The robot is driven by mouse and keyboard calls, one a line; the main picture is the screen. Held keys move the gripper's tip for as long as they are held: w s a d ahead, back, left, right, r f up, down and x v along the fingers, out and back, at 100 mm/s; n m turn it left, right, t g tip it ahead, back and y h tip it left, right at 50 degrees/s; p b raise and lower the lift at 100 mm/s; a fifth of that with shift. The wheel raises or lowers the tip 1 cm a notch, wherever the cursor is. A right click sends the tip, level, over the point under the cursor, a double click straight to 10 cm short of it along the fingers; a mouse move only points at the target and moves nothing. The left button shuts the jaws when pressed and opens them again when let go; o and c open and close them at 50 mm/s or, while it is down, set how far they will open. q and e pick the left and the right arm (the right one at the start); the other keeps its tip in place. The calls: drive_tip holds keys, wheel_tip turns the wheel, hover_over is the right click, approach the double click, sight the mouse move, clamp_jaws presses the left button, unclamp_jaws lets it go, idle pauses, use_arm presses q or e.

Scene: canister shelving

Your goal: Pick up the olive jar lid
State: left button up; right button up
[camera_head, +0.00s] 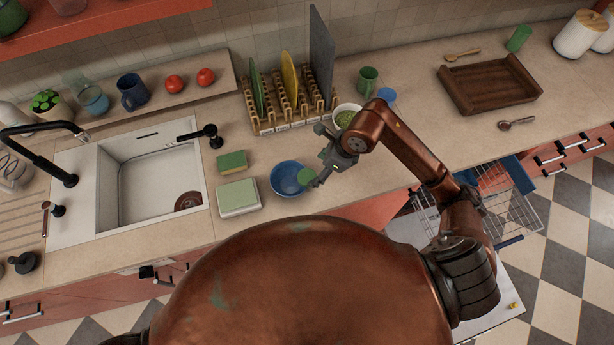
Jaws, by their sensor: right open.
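A small round green piece (306,175), which looks like the olive jar lid, shows at the right rim of a blue bowl (286,179) on the counter. My right gripper (319,162) is just right of it, open, with its fingers pointing left and down. I cannot tell whether the fingers touch the green piece, or whether it rests on the bowl or the counter. A white round container with green contents (345,116), perhaps the olives, stands behind the gripper, partly hidden by my right arm. My left gripper is not in view.
A green sponge (232,161) and a pale green-topped block (238,196) lie left of the bowl. A wooden dish rack (286,122) with plates stands behind. Green (368,79) and blue (386,96) cups are near my arm. A sink (150,182) is at left.

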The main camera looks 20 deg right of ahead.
sight(308, 177)
drive_tip(key=x, duration=0.1)
drive_tip(key=p+x, duration=0.1)
drive_tip(key=x, duration=0.3)
drive_tip(key=shift+s+a+f+p, duration=0.1)
drive_tip(key=shift+a+f+p, duration=0.05)
drive_tip(key=shift+a+p, duration=0.2)
drive_tip(key=shift+a+f, duration=0.1)
drive_tip(key=shift+f, duration=0.3)
drive_tip(key=shift+c, duration=0.2)
drive_tip(key=c, duration=0.8)
